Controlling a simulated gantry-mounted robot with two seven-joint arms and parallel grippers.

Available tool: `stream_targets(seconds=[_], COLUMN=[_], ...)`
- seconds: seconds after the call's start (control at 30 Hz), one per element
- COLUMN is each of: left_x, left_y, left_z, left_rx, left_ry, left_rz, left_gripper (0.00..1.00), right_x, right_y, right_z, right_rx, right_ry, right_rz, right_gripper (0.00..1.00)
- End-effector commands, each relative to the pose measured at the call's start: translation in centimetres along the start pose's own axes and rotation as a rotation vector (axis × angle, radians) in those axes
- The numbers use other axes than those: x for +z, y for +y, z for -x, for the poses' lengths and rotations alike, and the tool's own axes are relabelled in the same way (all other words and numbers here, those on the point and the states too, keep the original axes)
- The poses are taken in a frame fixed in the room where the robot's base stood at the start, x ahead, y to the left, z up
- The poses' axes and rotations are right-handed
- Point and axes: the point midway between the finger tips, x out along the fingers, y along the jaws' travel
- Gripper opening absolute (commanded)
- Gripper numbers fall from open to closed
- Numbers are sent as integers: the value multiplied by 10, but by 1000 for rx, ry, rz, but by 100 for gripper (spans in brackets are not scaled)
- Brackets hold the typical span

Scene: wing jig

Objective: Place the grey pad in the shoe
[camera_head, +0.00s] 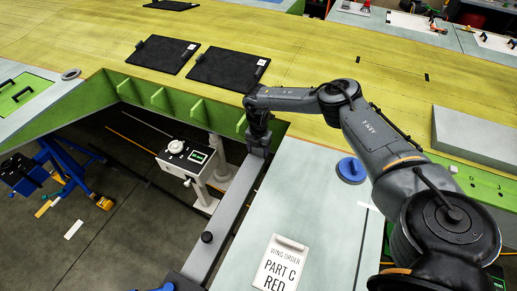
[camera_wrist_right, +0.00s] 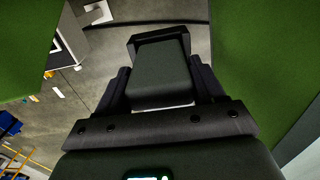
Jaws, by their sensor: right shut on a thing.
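My right gripper (camera_head: 257,146) points down at the near edge of the green frame, at the upper end of a long grey beam. In the right wrist view, the gripper (camera_wrist_right: 160,85) is shut on a dark grey block, which looks like the grey pad (camera_wrist_right: 160,70). A black rim shows around the pad's far end; I cannot tell whether it belongs to the shoe or to the fingers. In the head view the pad is too small and hidden to make out. I cannot identify the shoe for certain. My left gripper is not in view.
The green frame (camera_head: 165,97) borders an opening over the floor. A white instrument on a stand (camera_head: 187,158) is left of the gripper. The grey beam (camera_head: 227,220) runs toward me. A blue disc (camera_head: 351,170) and a "PART C RED" card (camera_head: 281,266) lie on the pale table (camera_head: 312,205).

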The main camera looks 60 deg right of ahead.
Motion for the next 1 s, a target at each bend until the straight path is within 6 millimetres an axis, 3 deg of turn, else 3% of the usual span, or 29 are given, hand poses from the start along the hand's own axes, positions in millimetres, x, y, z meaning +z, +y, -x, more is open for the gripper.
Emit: stream_targets(seconds=[0.77, 0.8, 0.93, 1.0], left_x=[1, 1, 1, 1], left_y=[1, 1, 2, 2], left_z=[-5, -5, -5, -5], left_rx=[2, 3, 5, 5], left_ry=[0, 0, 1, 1], left_rz=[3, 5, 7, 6], left_gripper=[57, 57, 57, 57], right_x=[0, 0, 0, 0], right_y=[1, 0, 0, 0], right_z=[-11, -12, -12, -12], right_rx=[1, 1, 1, 1], right_ry=[0, 0, 0, 0], right_rz=[0, 0, 0, 0], right_gripper=[36, 72, 92, 93])
